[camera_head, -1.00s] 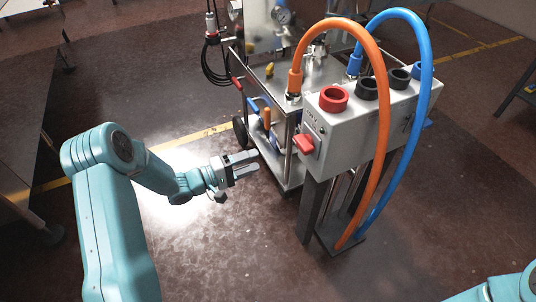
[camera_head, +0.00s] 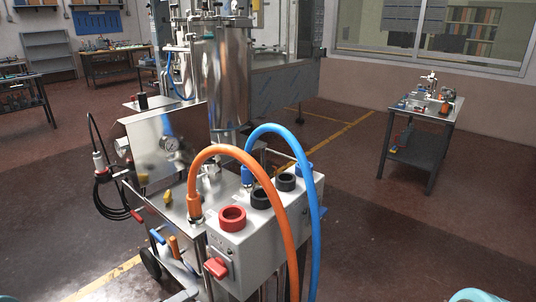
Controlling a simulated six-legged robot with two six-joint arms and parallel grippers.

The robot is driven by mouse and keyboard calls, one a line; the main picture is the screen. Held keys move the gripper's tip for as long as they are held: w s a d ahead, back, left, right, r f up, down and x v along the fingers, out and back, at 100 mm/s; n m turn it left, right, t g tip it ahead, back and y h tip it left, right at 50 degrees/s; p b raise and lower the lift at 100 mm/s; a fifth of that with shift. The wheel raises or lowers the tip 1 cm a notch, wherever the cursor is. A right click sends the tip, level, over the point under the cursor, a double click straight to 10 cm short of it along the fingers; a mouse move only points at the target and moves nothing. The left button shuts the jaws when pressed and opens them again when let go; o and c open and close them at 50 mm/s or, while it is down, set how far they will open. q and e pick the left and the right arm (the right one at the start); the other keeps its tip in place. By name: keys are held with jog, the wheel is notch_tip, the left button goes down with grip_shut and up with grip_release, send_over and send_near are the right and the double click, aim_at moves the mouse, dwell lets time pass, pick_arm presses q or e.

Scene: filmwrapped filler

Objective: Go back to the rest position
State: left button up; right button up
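Neither gripper is in view now. Only small teal pieces of my own arms show at the bottom edge, one at the lower right. The filler machine (camera_head: 161,158) stands ahead of me on a steel cart. Its grey box (camera_head: 252,239) carries a red ring (camera_head: 232,218), black rings (camera_head: 261,199) and a red switch (camera_head: 215,268). An orange hose (camera_head: 283,228) and a blue hose (camera_head: 314,215) arch over the box. The orange hose ends in a fitting on the cart top.
A small table (camera_head: 419,144) with parts stands at the right. Workbenches (camera_head: 117,62) and a grey shelf (camera_head: 47,55) stand at the back left. A window (camera_head: 440,30) is in the back wall. The floor (camera_head: 400,235) at the right is mostly clear.

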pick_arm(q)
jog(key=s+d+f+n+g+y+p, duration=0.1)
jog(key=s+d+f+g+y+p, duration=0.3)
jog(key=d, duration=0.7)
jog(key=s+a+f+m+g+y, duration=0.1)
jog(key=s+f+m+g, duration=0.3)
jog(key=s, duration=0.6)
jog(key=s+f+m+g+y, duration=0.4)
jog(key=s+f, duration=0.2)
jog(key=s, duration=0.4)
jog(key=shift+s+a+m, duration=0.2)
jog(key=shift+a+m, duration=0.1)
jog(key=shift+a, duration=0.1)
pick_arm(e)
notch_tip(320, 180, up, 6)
